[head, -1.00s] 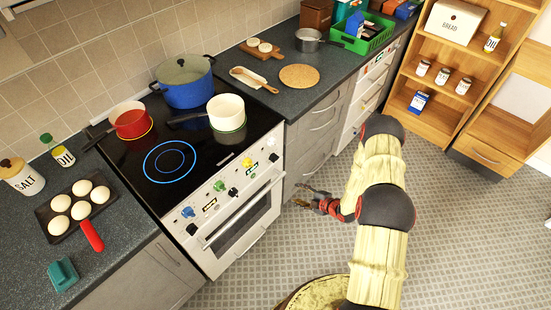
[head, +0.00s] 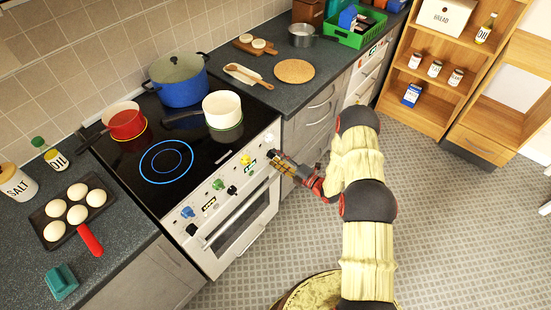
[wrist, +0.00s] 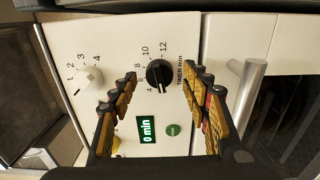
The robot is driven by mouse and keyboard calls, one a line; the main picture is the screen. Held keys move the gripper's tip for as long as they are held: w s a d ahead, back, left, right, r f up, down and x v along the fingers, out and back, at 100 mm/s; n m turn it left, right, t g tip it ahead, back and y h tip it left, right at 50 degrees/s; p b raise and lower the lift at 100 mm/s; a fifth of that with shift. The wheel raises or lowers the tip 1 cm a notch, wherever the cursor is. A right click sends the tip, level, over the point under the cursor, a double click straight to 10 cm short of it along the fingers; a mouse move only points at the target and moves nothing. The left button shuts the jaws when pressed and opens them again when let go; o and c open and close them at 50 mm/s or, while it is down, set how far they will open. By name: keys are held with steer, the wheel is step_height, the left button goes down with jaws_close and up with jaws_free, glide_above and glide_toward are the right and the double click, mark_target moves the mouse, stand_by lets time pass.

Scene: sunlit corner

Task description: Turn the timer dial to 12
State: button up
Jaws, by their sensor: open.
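The black timer dial (wrist: 158,73) is on the white stove front, with the numbers 4 to 12 around it and "TIMER min" printed beside it. A small display (wrist: 147,130) under it in the wrist view reads 0 min. My gripper (wrist: 161,80) is open, with one finger on each side of the dial in that view; I cannot tell whether either finger touches it. In the head view my gripper (head: 276,159) is at the right end of the control panel and hides most of the dial.
A white knob (wrist: 92,78) marked 1 to 4 and a green button (wrist: 173,130) are close to the dial. An oven door handle (wrist: 246,95) juts out nearby. A white pot (head: 222,108), blue pot (head: 181,90) and red pan (head: 127,124) stand on the hob.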

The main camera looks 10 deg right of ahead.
steer(key=shift+w+a, duration=0.3)
steer(key=shift+w, duration=0.15)
steer(key=c, duration=1.1)
steer(key=shift+c, duration=0.3)
